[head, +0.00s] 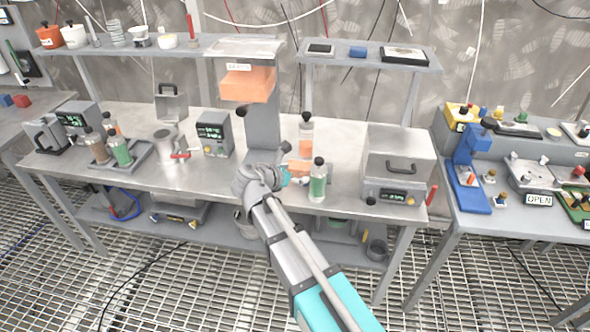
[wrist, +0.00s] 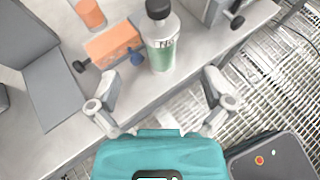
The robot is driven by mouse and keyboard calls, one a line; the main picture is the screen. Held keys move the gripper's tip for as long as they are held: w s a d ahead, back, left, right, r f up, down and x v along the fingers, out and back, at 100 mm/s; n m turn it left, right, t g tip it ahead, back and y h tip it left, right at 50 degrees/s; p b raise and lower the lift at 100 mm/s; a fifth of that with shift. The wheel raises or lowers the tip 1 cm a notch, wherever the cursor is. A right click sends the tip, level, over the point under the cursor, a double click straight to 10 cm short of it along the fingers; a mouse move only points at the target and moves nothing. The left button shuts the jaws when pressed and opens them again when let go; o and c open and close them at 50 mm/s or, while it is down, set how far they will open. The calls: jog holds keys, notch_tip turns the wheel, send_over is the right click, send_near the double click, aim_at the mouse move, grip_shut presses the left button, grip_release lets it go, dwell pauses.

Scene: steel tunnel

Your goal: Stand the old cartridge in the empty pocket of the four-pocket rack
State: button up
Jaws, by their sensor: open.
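A green cartridge (head: 317,182) with a black cap stands upright near the front edge of the steel bench. In the wrist view it (wrist: 162,50) is just beyond and between my fingertips, apart from them. My gripper (head: 299,181) is open and empty; its spread fingers also show in the wrist view (wrist: 163,92). An orange cartridge (head: 306,135) stands behind the green one. The rack (head: 146,155) is at the left of the bench, holding brown, green and orange cartridges. I cannot make out its empty pocket clearly. Which cartridge is the old one is not readable.
A grey column with an orange block (head: 248,86) rises behind my gripper. A smaller orange block (wrist: 113,43) with dark knobs lies left of the green cartridge. A metal box (head: 398,158) is to the right. A steel jug (head: 165,147) stands beside the rack.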

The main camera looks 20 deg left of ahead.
jog(key=shift+w, duration=0.1)
dwell(0.7)
jog(key=shift+d, duration=0.1)
jog(key=w+d+f+m+g, duration=0.1)
jog(key=d+f+m+g, duration=0.2)
jog(key=d+m, duration=0.65)
jog(key=w+d+f+m+g, duration=0.2)
jog(key=d+f+m+g, duration=0.25)
jog(key=d, duration=1.05)
jog(key=s+d+f+m+g+y, duration=0.1)
jog(key=s+d+m, duration=0.3)
jog(key=d+m, duration=0.5)
jog(key=s+d+f+m+g+y, duration=0.2)
jog(key=s+d+m, duration=0.3)
jog(key=d+m, duration=0.3)
jog(key=shift+s+d+m+g+y, duration=0.35)
jog(key=shift+d+g+y, duration=0.45)
jog(key=shift+d, duration=0.65)
jog(key=shift+w, duration=0.2)
